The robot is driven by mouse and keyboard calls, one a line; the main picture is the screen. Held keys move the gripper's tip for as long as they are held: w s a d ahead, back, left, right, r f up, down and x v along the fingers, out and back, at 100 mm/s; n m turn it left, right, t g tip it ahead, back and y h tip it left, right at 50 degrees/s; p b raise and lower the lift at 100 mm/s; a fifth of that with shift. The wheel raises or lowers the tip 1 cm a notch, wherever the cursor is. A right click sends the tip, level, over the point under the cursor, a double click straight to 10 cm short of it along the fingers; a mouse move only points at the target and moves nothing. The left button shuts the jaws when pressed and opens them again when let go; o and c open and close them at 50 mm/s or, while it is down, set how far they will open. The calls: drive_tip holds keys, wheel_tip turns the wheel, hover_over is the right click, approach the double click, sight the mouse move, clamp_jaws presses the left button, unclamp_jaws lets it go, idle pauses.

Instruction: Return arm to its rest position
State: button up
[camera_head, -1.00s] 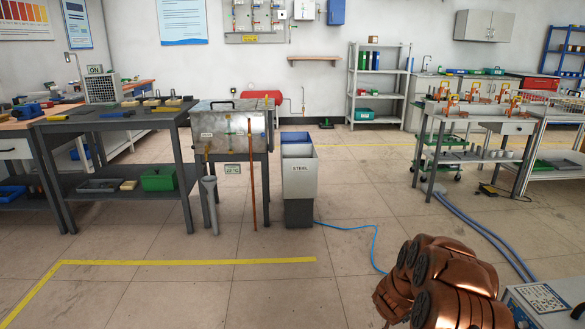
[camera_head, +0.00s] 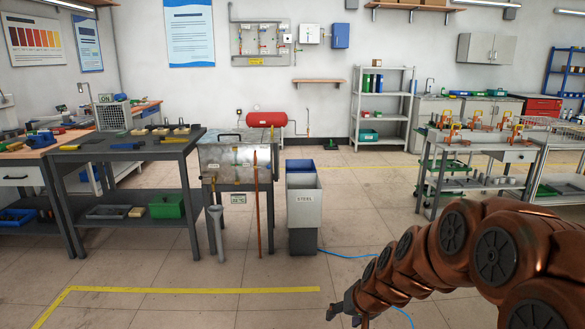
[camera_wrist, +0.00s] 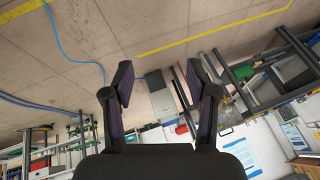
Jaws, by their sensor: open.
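My copper-coloured arm (camera_head: 480,250) reaches in from the lower right of the head view. My gripper (camera_head: 341,304) is at its left end, low over the floor near the yellow line. In the wrist view my gripper (camera_wrist: 161,84) has its two dark fingers spread apart with nothing between them. The wrist picture is turned over, with the floor at the top. No object is held.
A grey bin marked STEEL (camera_head: 305,208) stands beyond my gripper. Left of it are a metal tank (camera_head: 228,155) and a dark workbench (camera_head: 122,150). A bench with orange clamps (camera_head: 485,137) stands at right.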

drive_tip(key=s+d+r+g+h+p, duration=0.1)
drive_tip(key=s+d+r+g+p, duration=0.1)
drive_tip(key=s+r, duration=0.4)
drive_tip(key=s+d+r+n+g+h+p, duration=0.1)
drive_tip(key=s+r+p, duration=0.4)
drive_tip(key=s, duration=1.2)
drive_tip(key=s+d+r+g+h+p, duration=0.1)
drive_tip(key=s+d+r+g+p, duration=0.1)
drive_tip(key=s+r, duration=0.6)
drive_tip(key=s+g+p, duration=0.1)
drive_tip(key=s+p, duration=0.1)
drive_tip(key=s, duration=0.2)
drive_tip(key=shift+s+d+r+g, duration=0.25)
drive_tip(key=shift+d+g, duration=0.05)
